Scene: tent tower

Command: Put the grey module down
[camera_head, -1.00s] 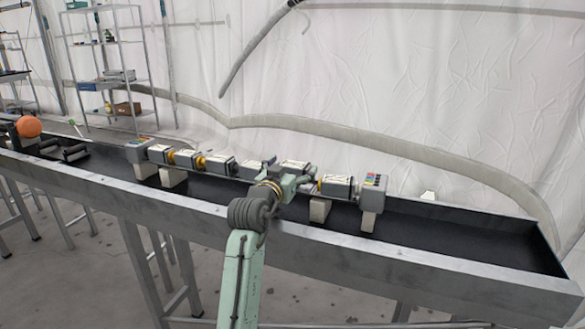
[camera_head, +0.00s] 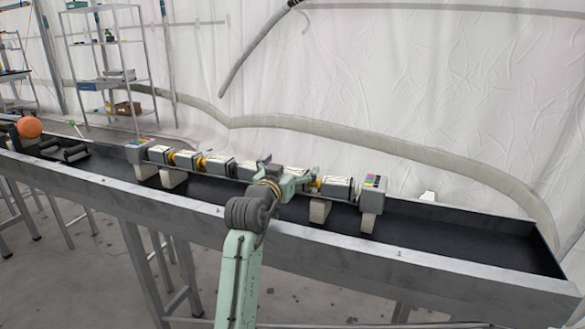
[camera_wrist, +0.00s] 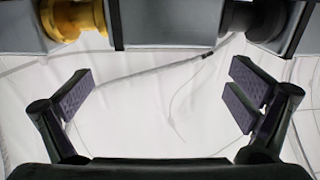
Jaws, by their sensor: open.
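A grey module (camera_head: 294,171) sits in the row on the raised rail, partly hidden behind my gripper (camera_head: 289,176). In the wrist view, the module (camera_wrist: 168,22) spans the top of the picture, between a yellow coupling (camera_wrist: 75,18) on the left and a dark coupling (camera_wrist: 263,18) on the right. My gripper (camera_wrist: 160,97) is open there, with its pads wide apart. Only white wall shows between them, and the module lies beyond the fingertips. Contact with the neighbouring parts cannot be made out.
Several similar modules stand along the rail between two end blocks (camera_head: 139,151) (camera_head: 373,187) with coloured tops. The rail rests on pale feet in a long metal trough (camera_head: 340,252). An orange ball (camera_head: 29,127) is at far left. The trough's right end is empty.

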